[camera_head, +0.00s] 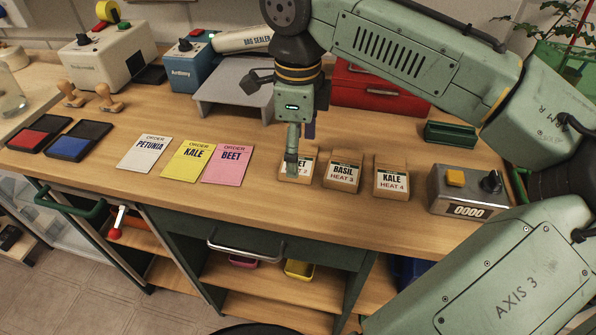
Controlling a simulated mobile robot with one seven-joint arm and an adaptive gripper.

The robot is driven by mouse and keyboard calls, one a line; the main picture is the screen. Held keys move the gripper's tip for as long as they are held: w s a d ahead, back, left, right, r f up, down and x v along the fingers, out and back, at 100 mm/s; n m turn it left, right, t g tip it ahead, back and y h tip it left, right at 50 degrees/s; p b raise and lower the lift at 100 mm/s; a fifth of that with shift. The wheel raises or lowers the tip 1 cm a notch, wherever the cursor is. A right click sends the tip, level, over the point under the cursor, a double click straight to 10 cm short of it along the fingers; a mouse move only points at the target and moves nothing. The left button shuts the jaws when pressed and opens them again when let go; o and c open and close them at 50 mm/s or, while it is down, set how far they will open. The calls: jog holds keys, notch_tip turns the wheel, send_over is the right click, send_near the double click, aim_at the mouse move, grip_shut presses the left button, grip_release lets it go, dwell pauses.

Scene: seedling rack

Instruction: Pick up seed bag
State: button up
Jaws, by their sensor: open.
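Three small brown seed bags with white labels stand in a row on the wooden bench. The left bag (306,169) is partly hidden by my gripper; its label reads "...ET". The middle bag (342,178) reads "BASIL HEAT 3". The right bag (391,184) reads "KALE HEAT 4". My gripper (292,168) points down at the left bag, overlapping its left side in this view. It is open. Whether its fingers touch the bag or straddle it cannot be told.
Order cards for petunia (144,153), kale (186,159) and beet (228,165) lie left of the bags. A counter box (467,190) reading "0000" stands to the right. Behind are a grey stand (232,93), a bag sealer (243,40) and a red box (375,90). Bench in front is clear.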

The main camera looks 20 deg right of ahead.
aim_at(300, 160)
notch_tip(300, 160, down, 4)
jog(key=shift+r+b, duration=0.2)
jog(key=shift+b, duration=0.95)
jog(key=shift+r, duration=0.1)
jog(key=shift+c, duration=0.2)
jog(key=c, duration=1.1)
jog(key=shift+r, duration=0.1)
jog(key=shift+c, duration=0.2)
